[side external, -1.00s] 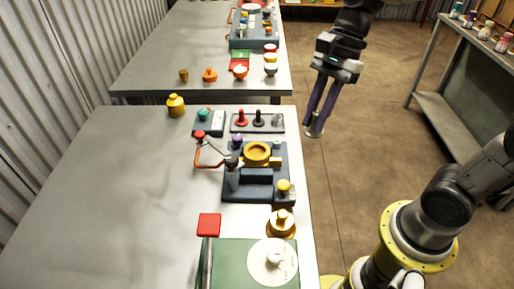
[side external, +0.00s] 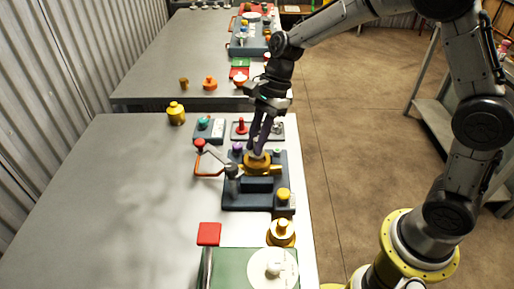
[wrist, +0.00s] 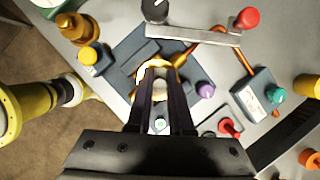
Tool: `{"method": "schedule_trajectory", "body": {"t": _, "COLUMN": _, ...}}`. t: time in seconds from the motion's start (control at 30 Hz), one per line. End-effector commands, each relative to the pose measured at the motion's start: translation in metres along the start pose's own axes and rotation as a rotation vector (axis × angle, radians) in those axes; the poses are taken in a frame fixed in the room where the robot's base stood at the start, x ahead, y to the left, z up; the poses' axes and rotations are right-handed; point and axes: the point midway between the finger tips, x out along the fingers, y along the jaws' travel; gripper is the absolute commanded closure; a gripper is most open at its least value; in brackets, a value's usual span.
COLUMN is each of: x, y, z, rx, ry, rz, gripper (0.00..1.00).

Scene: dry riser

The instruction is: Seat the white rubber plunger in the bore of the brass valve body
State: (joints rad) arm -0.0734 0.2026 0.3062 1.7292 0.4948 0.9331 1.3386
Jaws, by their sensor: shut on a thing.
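The brass valve body (side external: 258,169) sits in the dark blue-grey fixture (side external: 240,201) on the bench. My gripper (side external: 257,152) points down over it, fingertips at the top of its round opening. In the wrist view the brass rim (wrist: 178,61) shows around the fingertips of my gripper (wrist: 161,72). The gripper is shut on the white plunger (wrist: 160,89), which shows between the two dark fingers. The fingers hide much of the plunger and bore, so I cannot tell how deep it sits, if at all.
A yellow knob (side external: 283,194) is at the fixture's front right corner. The bench's left side is clear.

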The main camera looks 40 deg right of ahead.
Motion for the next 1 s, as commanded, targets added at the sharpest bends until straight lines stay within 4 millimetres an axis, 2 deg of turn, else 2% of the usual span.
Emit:
{"method": "schedule_trajectory", "body": {"t": 0.1, "x": 0.017, "y": 0.002, "z": -0.007, "rx": 0.003, "ry": 0.0, "rz": 0.006, "gripper": 1.0}}
{"method": "schedule_trajectory", "body": {"t": 0.17, "x": 0.021, "y": 0.002, "z": -0.009, "rx": 0.003, "ry": 0.0, "rz": 0.003, "gripper": 1.0}}
{"method": "schedule_trajectory", "body": {"t": 0.53, "x": 0.025, "y": 0.002, "z": -0.011, "rx": 0.002, "ry": 0.0, "rz": 0.003, "gripper": 1.0}}
{"method": "schedule_trajectory", "body": {"t": 0.57, "x": 0.025, "y": 0.002, "z": -0.011, "rx": 0.002, "ry": 0.0, "rz": 0.003, "gripper": 0.79}}
{"method": "schedule_trajectory", "body": {"t": 0.7, "x": 0.025, "y": 0.002, "z": -0.011, "rx": 0.002, "ry": 0.0, "rz": 0.003, "gripper": 0.54}}
{"method": "schedule_trajectory", "body": {"t": 0.73, "x": 0.025, "y": 0.002, "z": -0.011, "rx": 0.002, "ry": 0.0, "rz": 0.003, "gripper": 0.51}}
{"method": "schedule_trajectory", "body": {"t": 0.87, "x": 0.024, "y": 0.002, "z": -0.01, "rx": 0.001, "ry": 0.0, "rz": 0.002, "gripper": 0.51}}
{"method": "schedule_trajectory", "body": {"t": 1.0, "x": 0.013, "y": 0.001, "z": -0.009, "rx": 0.001, "ry": -0.001, "rz": -0.001, "gripper": 0.51}}
